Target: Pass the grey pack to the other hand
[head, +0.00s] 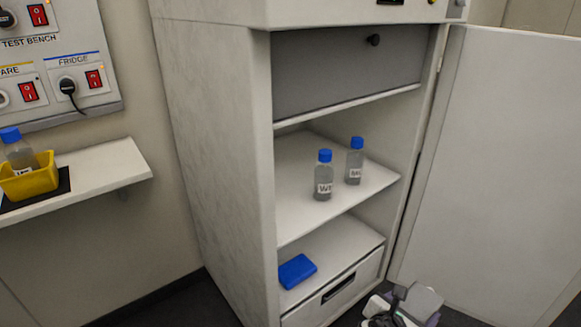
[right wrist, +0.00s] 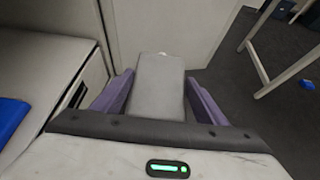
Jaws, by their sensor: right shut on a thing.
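The grey pack (right wrist: 160,85) is a flat grey block between the purple fingers of my right gripper (right wrist: 160,95) in the right wrist view. The fingers are shut on it from both sides. In the head view the pack (head: 422,302) shows at the bottom, right of centre, in my right gripper (head: 405,312), in front of the cabinet's lowest part. My left gripper is not in the head view.
An open cabinet (head: 222,150) holds two blue-capped bottles (head: 323,178) (head: 354,163) on its middle shelf and a blue pack (head: 297,270) on the lower one. Its door (head: 500,150) stands open at right. A yellow bin (head: 30,180) with a bottle sits on a wall shelf (head: 105,168) at left.

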